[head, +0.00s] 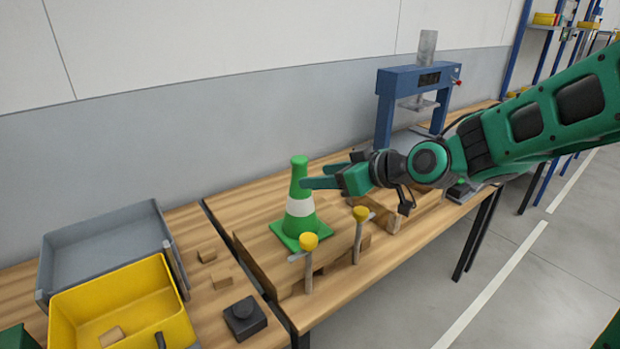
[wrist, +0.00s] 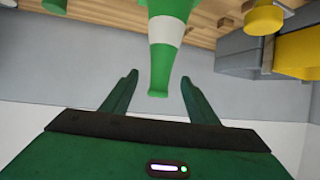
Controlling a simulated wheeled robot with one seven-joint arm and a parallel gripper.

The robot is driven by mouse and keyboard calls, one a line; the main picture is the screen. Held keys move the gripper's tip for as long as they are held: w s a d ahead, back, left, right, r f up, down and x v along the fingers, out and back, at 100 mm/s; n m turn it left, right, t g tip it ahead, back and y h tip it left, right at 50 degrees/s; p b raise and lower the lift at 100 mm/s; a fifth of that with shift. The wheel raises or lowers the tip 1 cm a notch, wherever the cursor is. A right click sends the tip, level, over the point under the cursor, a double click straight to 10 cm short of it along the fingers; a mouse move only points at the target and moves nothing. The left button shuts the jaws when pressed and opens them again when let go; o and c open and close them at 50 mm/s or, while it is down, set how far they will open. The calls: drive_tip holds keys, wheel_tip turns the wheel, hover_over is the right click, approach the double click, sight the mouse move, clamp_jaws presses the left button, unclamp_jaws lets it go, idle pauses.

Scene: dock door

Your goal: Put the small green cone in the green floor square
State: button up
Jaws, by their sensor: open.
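The small green cone (head: 299,207) with a white band stands upright on a raised wooden board on the workbench. My gripper (head: 318,178) is beside the cone's upper part, on its right in the head view. In the wrist view the cone (wrist: 165,48) comes down between the two open fingers of my gripper (wrist: 158,88), its tip a little short of the line between the fingertips or just inside it. I cannot tell whether a finger touches the cone. The green floor square does not show in either view.
Two yellow-headed mallets (head: 309,242) stand in front of the cone. A yellow bin (head: 165,293), a grey bin (head: 105,232) and a black block (head: 245,318) are at the left. A blue press (head: 385,103) stands behind. Clear floor (head: 500,270) with white lines lies at the right.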

drive_tip(key=v, duration=0.4)
drive_tip(key=shift+s+d, duration=0.1)
